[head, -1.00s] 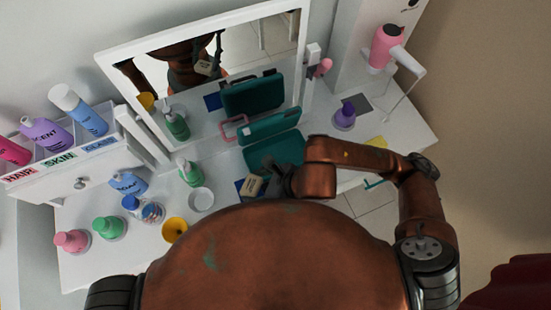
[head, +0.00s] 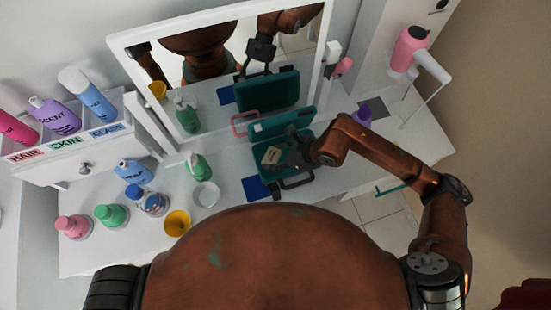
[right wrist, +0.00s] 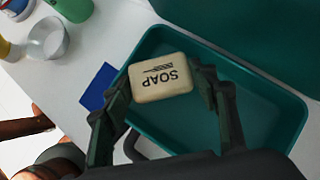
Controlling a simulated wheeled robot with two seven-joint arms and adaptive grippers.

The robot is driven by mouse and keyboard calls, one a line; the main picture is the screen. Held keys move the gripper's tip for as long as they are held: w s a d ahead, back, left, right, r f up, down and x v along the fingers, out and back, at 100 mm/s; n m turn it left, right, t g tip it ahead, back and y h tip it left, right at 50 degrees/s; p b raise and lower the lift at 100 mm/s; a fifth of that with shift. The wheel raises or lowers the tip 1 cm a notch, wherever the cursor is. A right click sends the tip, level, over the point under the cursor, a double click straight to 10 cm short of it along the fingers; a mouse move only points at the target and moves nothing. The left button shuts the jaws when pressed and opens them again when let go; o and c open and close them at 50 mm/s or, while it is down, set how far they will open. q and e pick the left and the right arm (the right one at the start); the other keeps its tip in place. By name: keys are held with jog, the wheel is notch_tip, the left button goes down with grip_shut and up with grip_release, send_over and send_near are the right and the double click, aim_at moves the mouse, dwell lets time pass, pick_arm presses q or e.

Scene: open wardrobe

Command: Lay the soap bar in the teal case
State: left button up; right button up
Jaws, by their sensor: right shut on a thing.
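The soap bar (head: 271,155) is cream with the word SOAP on top; it also shows in the right wrist view (right wrist: 160,78). My right gripper (head: 282,156) is shut on it, with one finger on each side in the right wrist view (right wrist: 165,92). The teal case (head: 297,182) stands open on the white table, its lid raised at the back. In the right wrist view the soap is over the left part of the case's tray (right wrist: 288,122). I cannot tell whether the soap touches the case floor. My left gripper is not in view.
A blue mat (head: 255,189) lies left of the case. A white bowl (head: 206,195), a green bottle (head: 198,167) and a yellow cup (head: 177,223) stand further left. A purple bottle (head: 362,114) is to the right. The mirror (head: 215,75) stands behind the case.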

aim_at(276, 160)
notch_tip(276, 160, down, 3)
jog(key=shift+w, duration=0.1)
jog(key=shift+f, duration=0.2)
jog(key=shift+f+b, duration=0.15)
jog(key=shift+b, duration=0.2)
jog(key=o, duration=1.1)
